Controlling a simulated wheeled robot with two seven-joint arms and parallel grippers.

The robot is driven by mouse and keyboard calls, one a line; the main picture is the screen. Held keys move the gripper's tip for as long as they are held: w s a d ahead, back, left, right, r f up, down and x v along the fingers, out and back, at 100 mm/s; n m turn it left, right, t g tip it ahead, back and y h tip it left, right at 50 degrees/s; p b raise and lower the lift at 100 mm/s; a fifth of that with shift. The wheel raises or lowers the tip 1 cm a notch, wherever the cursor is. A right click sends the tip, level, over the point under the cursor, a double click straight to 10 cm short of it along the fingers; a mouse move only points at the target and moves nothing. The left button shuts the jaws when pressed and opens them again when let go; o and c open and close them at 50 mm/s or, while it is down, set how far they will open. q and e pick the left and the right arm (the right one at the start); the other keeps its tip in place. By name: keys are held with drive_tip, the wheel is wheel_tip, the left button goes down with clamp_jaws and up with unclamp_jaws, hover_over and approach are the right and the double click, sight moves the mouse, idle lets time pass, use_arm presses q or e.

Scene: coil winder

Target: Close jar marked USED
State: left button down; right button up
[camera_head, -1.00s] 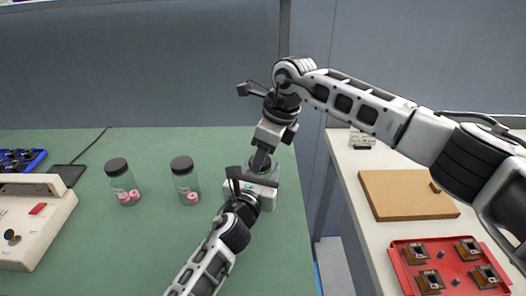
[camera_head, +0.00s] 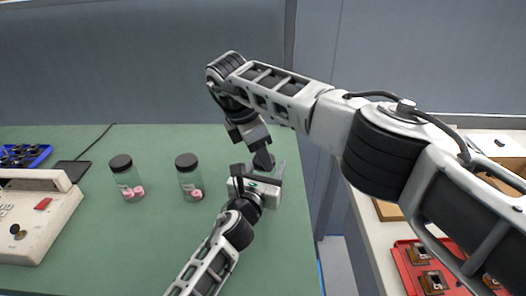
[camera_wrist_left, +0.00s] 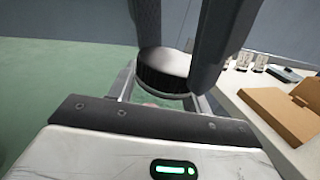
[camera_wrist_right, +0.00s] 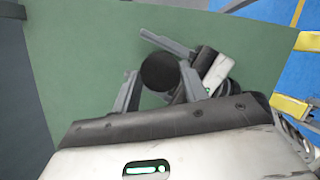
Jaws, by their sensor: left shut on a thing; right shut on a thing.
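A jar's black lid (camera_wrist_left: 163,72) sits between the fingers of my right gripper (camera_wrist_right: 160,88), which is shut on it from above. The lid also shows in the right wrist view (camera_wrist_right: 160,71). My left gripper (camera_head: 262,176) is shut on the jar's body, just below the lid. A little pink (camera_wrist_left: 150,104) shows under the lid. In the head view both grippers hide most of this jar. The lid appears to be on the jar; I cannot tell how tight. No USED label is readable.
Two clear jars with black lids and pink contents, a left one (camera_head: 127,180) and a right one (camera_head: 189,179), stand left of my grippers. A white machine (camera_head: 38,215) stands far left. A side table at right bears a red tray (camera_head: 405,262). The green table's front is clear.

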drive_tip(key=shift+m+g, duration=0.4)
drive_tip(key=shift+m, duration=1.1)
drive_tip(key=o, duration=0.9)
drive_tip(key=shift+o, duration=0.2)
drive_tip(key=shift+r, duration=0.1)
drive_tip(key=shift+r, duration=2.25)
drive_tip(key=shift+c, duration=0.4)
